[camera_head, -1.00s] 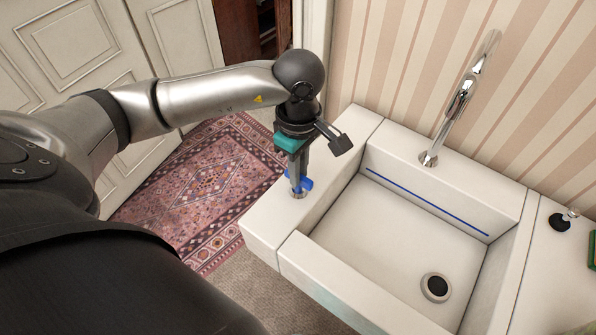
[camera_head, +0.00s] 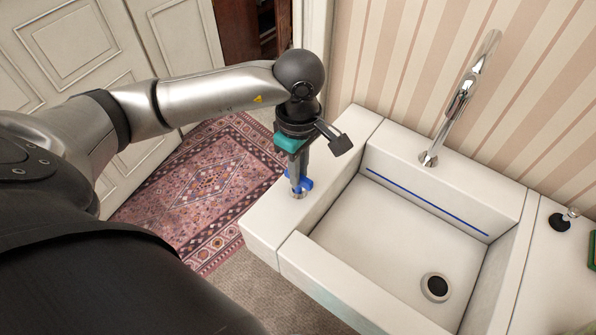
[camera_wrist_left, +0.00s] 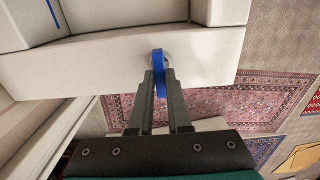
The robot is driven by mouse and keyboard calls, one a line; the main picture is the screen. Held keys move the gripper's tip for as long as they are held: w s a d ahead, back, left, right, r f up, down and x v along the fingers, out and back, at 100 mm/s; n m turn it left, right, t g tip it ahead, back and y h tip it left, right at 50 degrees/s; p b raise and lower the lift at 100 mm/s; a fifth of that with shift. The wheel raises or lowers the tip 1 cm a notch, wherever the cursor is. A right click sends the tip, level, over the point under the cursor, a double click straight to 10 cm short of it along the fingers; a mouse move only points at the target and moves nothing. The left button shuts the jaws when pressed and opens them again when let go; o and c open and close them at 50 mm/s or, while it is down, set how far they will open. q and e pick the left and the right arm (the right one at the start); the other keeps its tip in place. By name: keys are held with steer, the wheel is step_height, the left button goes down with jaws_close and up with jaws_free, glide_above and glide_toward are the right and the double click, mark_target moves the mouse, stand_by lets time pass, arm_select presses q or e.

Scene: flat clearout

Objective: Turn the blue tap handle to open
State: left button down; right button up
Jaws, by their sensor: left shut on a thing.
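The blue tap handle (camera_head: 306,184) sits on a small metal base on the left rim of the white sink (camera_head: 262,222). My left gripper (camera_head: 298,183) points straight down over it and is shut on it. In the left wrist view the blue handle (camera_wrist_left: 159,75) stands between the two fingertips (camera_wrist_left: 160,80), and its far end shows beyond them. The chrome spout (camera_head: 461,98) rises from the back rim of the sink. No water shows at the spout. My right gripper is not in view.
The basin is empty, with a dark drain (camera_head: 436,287) and a blue line on its back wall. A black stopper-like thing (camera_head: 559,222) and a green item (camera_head: 592,250) lie on the right counter. A patterned rug (camera_head: 200,185) covers the floor at left.

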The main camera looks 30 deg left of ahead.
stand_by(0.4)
arm_select(q)
steer(key=n, duration=0.4)
steer(key=shift+n, duration=0.3)
steer(key=n, duration=0.4)
steer(key=shift+n+p, duration=0.3)
steer(key=shift+p, duration=0.05)
